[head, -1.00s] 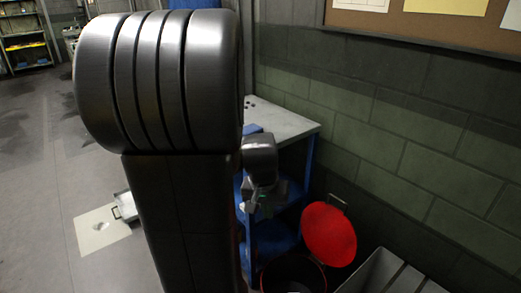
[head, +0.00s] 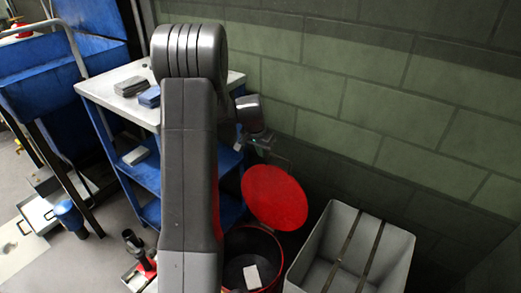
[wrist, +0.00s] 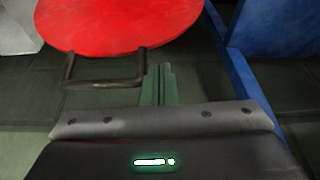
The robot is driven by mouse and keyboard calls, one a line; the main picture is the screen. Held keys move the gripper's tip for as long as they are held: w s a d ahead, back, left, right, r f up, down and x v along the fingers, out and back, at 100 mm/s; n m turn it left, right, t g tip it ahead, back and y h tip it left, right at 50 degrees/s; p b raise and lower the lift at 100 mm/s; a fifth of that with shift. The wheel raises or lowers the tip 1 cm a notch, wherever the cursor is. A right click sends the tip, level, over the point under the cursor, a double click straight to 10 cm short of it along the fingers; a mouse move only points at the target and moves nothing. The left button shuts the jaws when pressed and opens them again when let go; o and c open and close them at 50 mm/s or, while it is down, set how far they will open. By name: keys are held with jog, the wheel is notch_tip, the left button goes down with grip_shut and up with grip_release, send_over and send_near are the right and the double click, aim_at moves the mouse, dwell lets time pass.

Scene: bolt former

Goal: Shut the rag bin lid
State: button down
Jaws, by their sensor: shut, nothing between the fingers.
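The rag bin (head: 232,245) is a dark round bin with a red rim, and a pale piece lies inside it. Its round red lid (head: 275,197) stands open, tilted up at the bin's back side toward the wall. In the wrist view the lid (wrist: 120,22) fills the upper left, with a dark bar handle (wrist: 105,83) on its near edge. My gripper (wrist: 160,72) is shut and empty, its fingertips just right of the handle. I cannot tell if they touch it. In the head view my gripper (head: 262,146) is above the lid's upper edge, partly hidden behind my arm.
A grey open crate (head: 392,240) stands right of the bin. A blue shelf bench (head: 170,170) with a pale top stands left of it, close by. The green block wall (head: 400,120) is behind. A blue cart (head: 70,75) and small floor items are further left.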

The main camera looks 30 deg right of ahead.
jog(key=b+x, duration=0.1)
jog(key=x, duration=0.4)
jog(key=shift+w+d+f, duration=0.1)
jog(key=shift+f, duration=0.25)
